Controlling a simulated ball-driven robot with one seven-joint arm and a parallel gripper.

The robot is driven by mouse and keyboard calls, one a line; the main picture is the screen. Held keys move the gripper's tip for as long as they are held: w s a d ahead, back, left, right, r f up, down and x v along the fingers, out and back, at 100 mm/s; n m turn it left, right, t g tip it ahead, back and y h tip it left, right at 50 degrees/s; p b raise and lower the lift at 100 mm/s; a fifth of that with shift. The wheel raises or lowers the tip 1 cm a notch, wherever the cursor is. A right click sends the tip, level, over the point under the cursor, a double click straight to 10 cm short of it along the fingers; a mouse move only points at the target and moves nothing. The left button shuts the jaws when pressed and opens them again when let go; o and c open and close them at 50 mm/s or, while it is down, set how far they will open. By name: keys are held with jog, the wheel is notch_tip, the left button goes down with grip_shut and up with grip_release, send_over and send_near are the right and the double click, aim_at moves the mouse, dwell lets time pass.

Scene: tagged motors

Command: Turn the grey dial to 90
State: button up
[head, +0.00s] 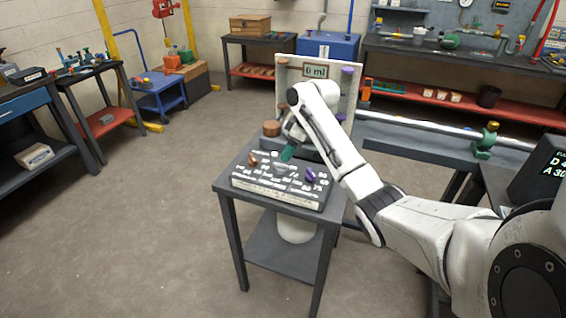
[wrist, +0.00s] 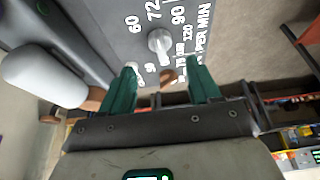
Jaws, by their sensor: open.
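The grey dial (wrist: 160,43) shows in the wrist view on a dark panel face, with white numbers 60, 72, 90 and 120 around it. Which number it points to cannot be told. In the head view the sloped control panel (head: 262,185) stands on a small dark table, with its dials small and partly below my gripper. My gripper (head: 287,153) is above the panel with its green fingers pointing down. In the wrist view my gripper (wrist: 162,68) is open and empty, its fingertips short of the dial and apart from it.
A brown knob (wrist: 167,76) shows between my fingers. A purple knob (head: 311,174) and a copper knob (head: 252,159) are on the panel. An upright board (head: 345,92) with a "0 ml" display stands behind. The floor (head: 130,230) left of the table is clear.

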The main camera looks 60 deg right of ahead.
aim_at(281, 165)
jog(key=x, duration=0.7)
jog(key=shift+w+f, duration=0.15)
jog(key=shift+f, duration=0.05)
jog(key=c, duration=1)
jog(key=shift+p, duration=0.3)
jog(key=shift+a+r, duration=0.1)
jog(key=m+h+p, duration=0.1)
jog(key=m+p, duration=0.2)
jog(key=shift+a+m, duration=0.15)
jog(key=shift+m, duration=0.15)
jog(key=m+h+p, duration=0.1)
jog(key=m, duration=0.1)
jog(key=m+g+h, duration=0.1)
jog(key=m, duration=0.2)
jog(key=shift+w+p, duration=0.1)
jog(key=shift+p, duration=0.3)
jog(key=shift+m, duration=0.3)
